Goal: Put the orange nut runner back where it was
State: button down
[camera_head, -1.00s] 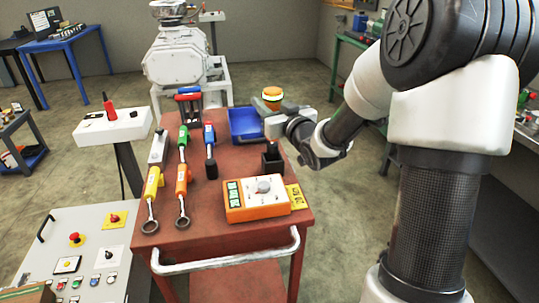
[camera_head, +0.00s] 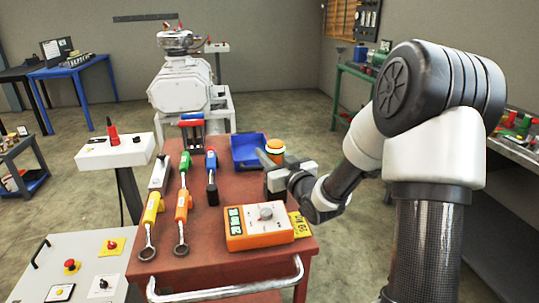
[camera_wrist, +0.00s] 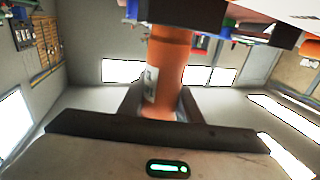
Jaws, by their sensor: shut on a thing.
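My gripper (camera_head: 274,161) is shut on the orange nut runner (camera_head: 276,145), at the right side of the red cart top (camera_head: 232,196). In the head view only its rounded orange top with a pale band shows above my fingers. In the wrist view its orange body (camera_wrist: 167,72), with a white label, stands between the two dark fingers. Its lower end is hidden. The small black holder on the cart is hidden behind my gripper now. I cannot tell whether the nut runner touches it.
A blue bin (camera_head: 246,149) stands just left of the nut runner. An orange control box (camera_head: 257,227) is in front of my gripper. A yellow wrench (camera_head: 150,212), an orange wrench (camera_head: 182,210) and a blue-handled tool (camera_head: 211,165) lie further left.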

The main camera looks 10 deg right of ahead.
jog(key=shift+f+b, duration=0.5)
jog(key=c, duration=1.3)
grip_release()
jog(key=shift+r, duration=0.1)
jog(key=shift+r+p, duration=0.35)
jog(key=shift+p, duration=0.15)
jog(key=shift+r+p, duration=0.45)
jog(key=shift+p, duration=0.1)
jog(key=v, duration=1.2)
jog(key=shift+f, duration=0.25)
